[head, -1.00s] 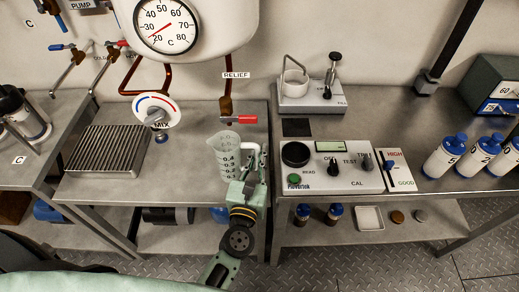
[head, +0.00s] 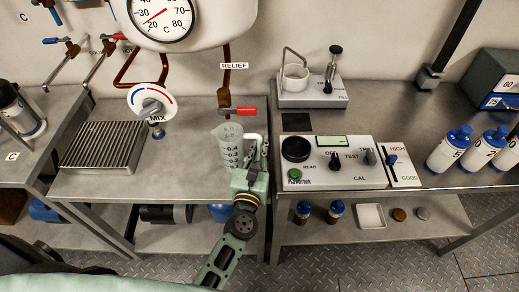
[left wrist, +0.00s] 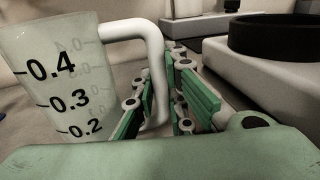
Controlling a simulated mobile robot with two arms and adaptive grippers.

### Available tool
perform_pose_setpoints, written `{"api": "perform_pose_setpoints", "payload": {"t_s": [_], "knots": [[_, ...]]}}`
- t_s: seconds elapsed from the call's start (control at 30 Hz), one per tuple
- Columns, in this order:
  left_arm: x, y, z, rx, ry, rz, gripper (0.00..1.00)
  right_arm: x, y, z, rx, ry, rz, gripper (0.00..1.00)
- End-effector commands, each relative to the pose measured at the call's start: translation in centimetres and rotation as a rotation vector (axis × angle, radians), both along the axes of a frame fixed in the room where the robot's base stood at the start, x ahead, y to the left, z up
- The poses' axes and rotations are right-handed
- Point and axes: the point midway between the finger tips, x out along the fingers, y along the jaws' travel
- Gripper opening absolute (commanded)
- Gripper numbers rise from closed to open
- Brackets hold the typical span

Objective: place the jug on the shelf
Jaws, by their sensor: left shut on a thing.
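The jug (head: 229,148) is a translucent measuring jug with dark graduation marks and a white handle. It is upright, in the middle of the head view, over the right part of the left bench. My left gripper (head: 256,160) is shut on its handle from the right. In the left wrist view the jug (left wrist: 55,75) fills the left side, and the white handle (left wrist: 155,65) runs down between the green fingers of the gripper (left wrist: 165,100). I cannot tell whether the jug's base touches the bench. The lower shelf (head: 440,215) shows under the right bench. My right gripper is not in view.
A tester box (head: 350,179) with knobs stands on the right bench, with white bottles (head: 447,152) to its right. A ribbed drain plate (head: 102,147) and mix valve (head: 153,106) are to the left.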

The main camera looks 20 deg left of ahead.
Motion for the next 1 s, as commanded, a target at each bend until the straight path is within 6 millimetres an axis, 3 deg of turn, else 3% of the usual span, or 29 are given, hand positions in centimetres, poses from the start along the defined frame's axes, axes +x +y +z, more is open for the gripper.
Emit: {"api": "perform_pose_setpoints", "payload": {"t_s": [0.03,0.07,0.27,0.63,1.0], "knots": [[0.0,0.0,-0.3,0.0,0.0,0.0,0.0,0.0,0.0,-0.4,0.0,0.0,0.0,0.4],[0.0,0.0,-0.2,0.0,0.0,0.0,0.14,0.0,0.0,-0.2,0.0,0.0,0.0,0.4],[0.0,0.0,-0.1,0.0,0.0,0.0,0.3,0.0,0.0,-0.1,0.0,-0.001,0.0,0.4],[-0.1,0.0,0.2,0.0,0.001,0.0,0.3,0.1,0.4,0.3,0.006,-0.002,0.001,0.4],[-6.1,-0.5,-0.1,0.0,0.001,-0.001,0.3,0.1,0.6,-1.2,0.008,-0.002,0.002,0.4]]}}
